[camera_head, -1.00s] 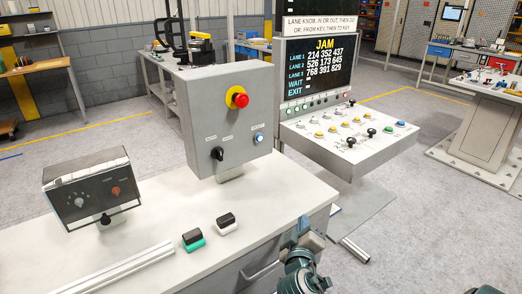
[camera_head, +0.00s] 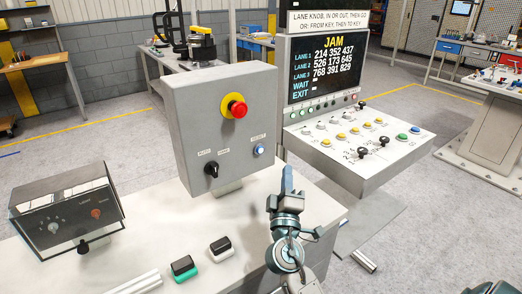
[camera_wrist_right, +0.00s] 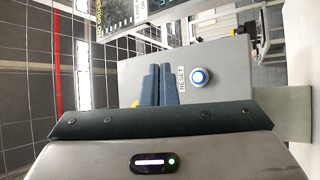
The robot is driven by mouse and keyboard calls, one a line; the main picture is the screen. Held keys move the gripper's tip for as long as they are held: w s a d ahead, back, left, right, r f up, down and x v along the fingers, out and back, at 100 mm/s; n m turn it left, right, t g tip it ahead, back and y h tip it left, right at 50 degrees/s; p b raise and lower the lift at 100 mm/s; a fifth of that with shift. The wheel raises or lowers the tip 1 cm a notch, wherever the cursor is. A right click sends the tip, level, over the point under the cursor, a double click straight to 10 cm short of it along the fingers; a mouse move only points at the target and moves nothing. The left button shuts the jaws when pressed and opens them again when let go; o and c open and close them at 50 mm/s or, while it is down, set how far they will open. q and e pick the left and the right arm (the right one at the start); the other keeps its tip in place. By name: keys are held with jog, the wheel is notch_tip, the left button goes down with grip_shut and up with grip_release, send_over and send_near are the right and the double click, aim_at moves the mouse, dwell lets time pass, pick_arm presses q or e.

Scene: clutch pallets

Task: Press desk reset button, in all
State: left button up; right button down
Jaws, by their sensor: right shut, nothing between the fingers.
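The reset button (camera_head: 259,149) is a small round button lit blue-white, on the lower right of the grey control box's (camera_head: 225,100) front face. In the right wrist view the reset button (camera_wrist_right: 199,76) shows with a blue ring beside the label RESET. My right gripper (camera_head: 288,170) is shut and empty, its fingers pointing up, below and to the right of the button in the head view. In the wrist view its blue fingers (camera_wrist_right: 158,84) show beside the button, apart from it in the picture. My left gripper is not in view.
The box also carries a red emergency button (camera_head: 237,108) on yellow and a black selector knob (camera_head: 211,170). Right of it stands a sloped console (camera_head: 345,160) under a JAM screen (camera_head: 320,68). A knob box (camera_head: 68,215) and two small blocks (camera_head: 184,268) (camera_head: 221,246) are on the desk.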

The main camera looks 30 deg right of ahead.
aim_at(260, 149)
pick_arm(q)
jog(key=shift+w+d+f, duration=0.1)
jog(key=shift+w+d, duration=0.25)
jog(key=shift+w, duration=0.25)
pick_arm(e)
jog(key=w, duration=0.8)
jog(key=shift+w+a, duration=0.3)
jog(key=shift+w, duration=0.05)
pick_arm(q)
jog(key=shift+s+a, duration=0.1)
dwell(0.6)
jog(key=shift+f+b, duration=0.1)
jog(key=shift+b, duration=0.2)
pick_arm(e)
jog(key=shift+w, duration=0.1)
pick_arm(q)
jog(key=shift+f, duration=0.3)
pick_arm(e)
jog(key=shift+w, duration=0.35)
